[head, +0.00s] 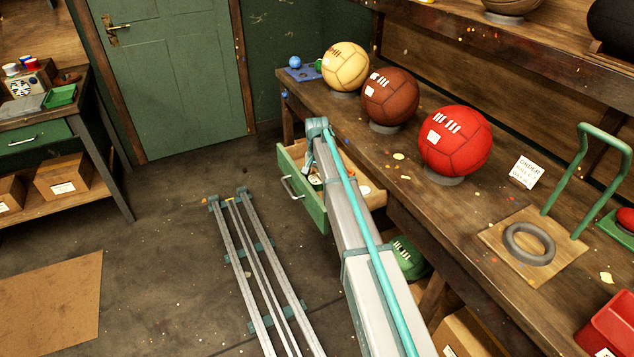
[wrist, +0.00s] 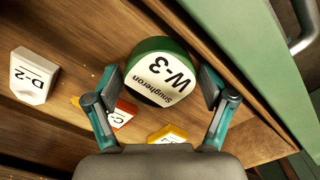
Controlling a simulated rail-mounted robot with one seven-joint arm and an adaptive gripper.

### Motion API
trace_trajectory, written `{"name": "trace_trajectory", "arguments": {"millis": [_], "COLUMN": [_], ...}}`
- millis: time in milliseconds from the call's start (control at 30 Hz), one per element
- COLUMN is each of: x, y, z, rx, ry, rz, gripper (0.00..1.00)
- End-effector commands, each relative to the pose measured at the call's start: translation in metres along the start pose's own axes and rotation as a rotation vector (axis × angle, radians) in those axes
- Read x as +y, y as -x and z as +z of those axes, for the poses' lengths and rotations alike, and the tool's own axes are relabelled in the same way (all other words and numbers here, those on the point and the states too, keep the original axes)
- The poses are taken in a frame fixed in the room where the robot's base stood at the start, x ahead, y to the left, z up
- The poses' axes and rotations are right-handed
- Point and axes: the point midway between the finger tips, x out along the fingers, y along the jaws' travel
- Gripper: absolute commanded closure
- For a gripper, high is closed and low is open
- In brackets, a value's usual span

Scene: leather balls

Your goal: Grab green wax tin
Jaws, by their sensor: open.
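My gripper (wrist: 161,82) is open, with one teal-and-dark finger on each side of the tin's near part. I cannot tell whether the fingers touch it or hang above it. In the head view my arm hides most of the drawer's inside.
The green-fronted drawer (head: 303,190) stands open under the bench. A white D-2 block (wrist: 33,77), a red piece (wrist: 124,113) and a yellow piece (wrist: 168,134) lie near the tin. Beige (head: 345,66), brown (head: 390,98) and red (head: 455,141) balls stand on the bench above.

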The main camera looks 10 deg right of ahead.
Motion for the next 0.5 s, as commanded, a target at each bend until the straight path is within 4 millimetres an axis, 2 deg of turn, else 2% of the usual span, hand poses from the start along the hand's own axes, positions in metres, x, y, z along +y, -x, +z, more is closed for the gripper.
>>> {"name": "trace_trajectory", "arguments": {"millis": [133,167,433,467,500], "x": [0.0000,0.0000,0.0001,0.0001,0.0000], "y": [0.0000,0.0000,0.0002,0.0002,0.0004], "z": [-0.0002,-0.0002,-0.0002,-0.0002,-0.0002], "rx": [0.000,0.000,0.000,0.000,0.000], "ry": [0.000,0.000,0.000,0.000,0.000], "rz": [0.000,0.000,0.000,0.000,0.000], "gripper": [0.18,0.21,0.66,0.70,0.70]}}
